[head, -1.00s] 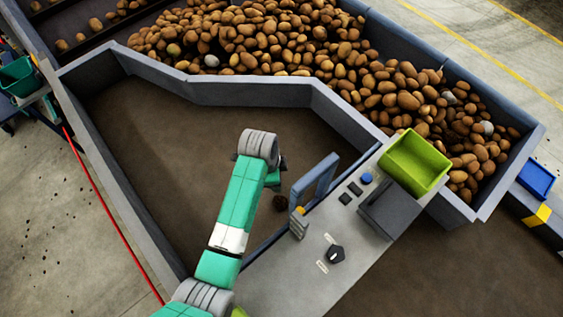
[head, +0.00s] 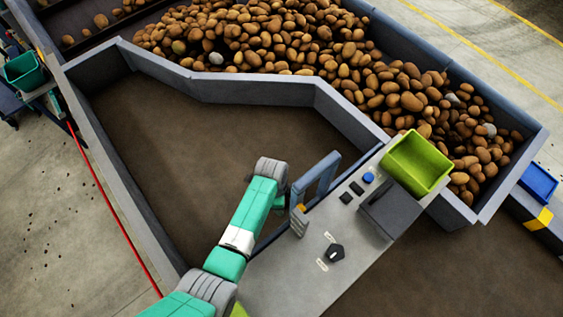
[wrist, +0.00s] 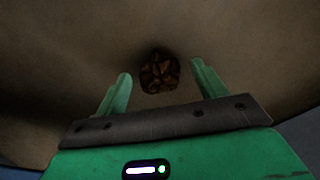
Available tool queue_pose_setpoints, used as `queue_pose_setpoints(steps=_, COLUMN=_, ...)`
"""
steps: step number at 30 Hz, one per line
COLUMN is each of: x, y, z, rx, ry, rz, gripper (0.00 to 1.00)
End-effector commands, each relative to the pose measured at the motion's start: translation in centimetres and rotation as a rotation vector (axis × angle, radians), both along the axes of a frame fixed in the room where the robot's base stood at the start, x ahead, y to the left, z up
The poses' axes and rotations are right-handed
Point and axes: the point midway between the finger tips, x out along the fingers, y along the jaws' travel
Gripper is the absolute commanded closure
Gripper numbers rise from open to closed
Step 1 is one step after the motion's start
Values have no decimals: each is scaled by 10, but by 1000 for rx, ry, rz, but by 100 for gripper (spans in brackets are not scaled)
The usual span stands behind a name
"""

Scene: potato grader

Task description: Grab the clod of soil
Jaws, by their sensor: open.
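The clod of soil (wrist: 159,73) is a dark brown, rough lump on the brown belt. In the wrist view it lies just beyond my fingertips, roughly midway between them, with no finger seen touching it. My gripper (wrist: 160,82) is open and empty, its two green fingers spread to either side. In the head view the clod is hidden behind my arm, and my gripper's fingers are hidden too; the wrist end of my arm is over the belt close to the blue-grey frame.
A blue-grey upright frame (head: 316,190) stands right of my arm on the edge of the grey control panel (head: 290,272). A green bin (head: 417,164) sits at the panel's far end. Grey walls (head: 245,91) border the belt, with many potatoes (head: 300,42) beyond. The belt's left is clear.

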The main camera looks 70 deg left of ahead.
Motion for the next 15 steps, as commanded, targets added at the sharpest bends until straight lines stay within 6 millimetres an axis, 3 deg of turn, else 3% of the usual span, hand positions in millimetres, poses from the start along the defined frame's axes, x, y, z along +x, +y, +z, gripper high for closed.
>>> queue_pose_setpoints(steps=5, x=0, y=0, z=0, rx=1, ry=0, rz=0, gripper=32)
queue_pose_setpoints(steps=12, x=0, y=0, z=1, rx=1, ry=0, rz=0, gripper=79)
queue_pose_setpoints(steps=15, x=0, y=0, z=1, rx=1, ry=0, rz=0, gripper=79)
